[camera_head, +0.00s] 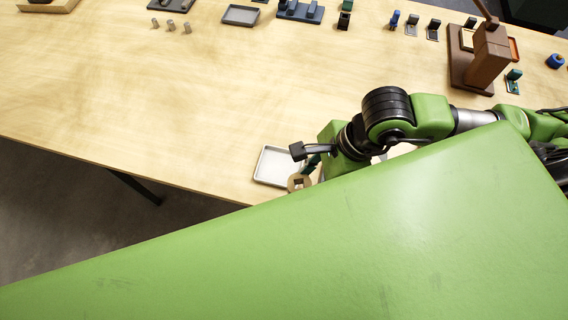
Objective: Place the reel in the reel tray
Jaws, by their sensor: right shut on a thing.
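The reel (296,184) is a small tan, round piece with a dark centre, low in the camera_head view. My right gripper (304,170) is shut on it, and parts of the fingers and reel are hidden. A shallow pale grey tray (266,176), which looks like the reel tray, lies on the table just left of the gripper. The reel is at the tray's lower right corner; I cannot tell whether it touches the tray. The tray's inside looks empty. My left gripper is not in view.
The wooden table (150,100) is clear at left and centre. Another grey tray (241,15), small metal cylinders (171,25) and several small fixtures stand along the back. A brown upright device (488,55) stands at the right. A large green surface hides the front.

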